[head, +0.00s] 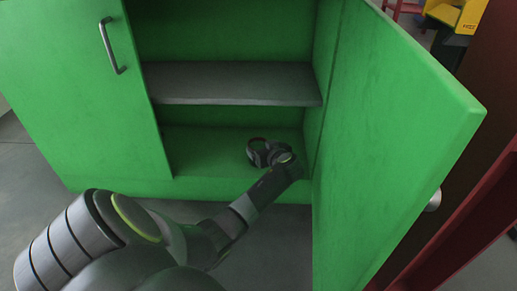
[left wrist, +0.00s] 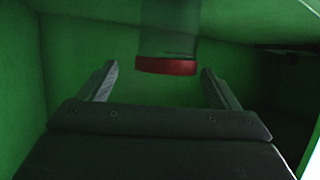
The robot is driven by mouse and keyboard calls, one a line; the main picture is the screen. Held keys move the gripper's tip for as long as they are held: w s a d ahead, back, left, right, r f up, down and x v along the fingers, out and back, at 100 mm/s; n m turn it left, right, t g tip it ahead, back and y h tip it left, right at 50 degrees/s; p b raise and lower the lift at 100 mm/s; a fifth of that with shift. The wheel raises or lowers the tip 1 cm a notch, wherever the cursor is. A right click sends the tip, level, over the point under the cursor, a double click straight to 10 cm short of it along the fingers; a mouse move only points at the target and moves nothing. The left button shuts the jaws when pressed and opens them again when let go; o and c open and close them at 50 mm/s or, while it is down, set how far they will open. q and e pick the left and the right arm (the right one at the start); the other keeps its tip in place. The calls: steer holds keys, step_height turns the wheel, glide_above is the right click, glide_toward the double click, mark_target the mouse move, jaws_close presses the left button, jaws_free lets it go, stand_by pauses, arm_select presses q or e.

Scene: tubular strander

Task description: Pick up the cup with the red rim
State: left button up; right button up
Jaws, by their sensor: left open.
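The cup with the red rim (left wrist: 168,45) shows at the top middle of the left wrist view. Its body is see-through grey, its red rim (left wrist: 166,66) is towards the bottom of the picture, and its other end is cut off. My left gripper (head: 269,150) reaches into the lower compartment of the green cabinet. In the left wrist view its two fingers are spread, with the rim showing between their tips. I cannot tell whether they touch the cup. In the head view the gripper largely hides the cup. My right gripper is not in view.
A grey shelf (head: 235,83) lies above the lower compartment. The green right door (head: 395,130) stands open beside my arm, and the left door (head: 80,95) with a metal handle (head: 112,47) is on the other side. The compartment floor (head: 205,150) is clear on the left.

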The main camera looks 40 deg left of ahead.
mark_target(255, 143)
arm_select(q)
steer(key=shift+w+a+f, duration=0.25)
steer(key=shift+a, duration=0.25)
steer(key=b+x, duration=0.4)
steer(key=shift+s+a+f+b, duration=0.2)
steer(key=shift+s+f+b, duration=0.1)
steer(key=shift+b, duration=0.05)
steer(key=shift+w+a, duration=0.2)
steer(key=shift+a, duration=0.2)
steer(key=c, duration=1)
steer(key=shift+c, duration=0.2)
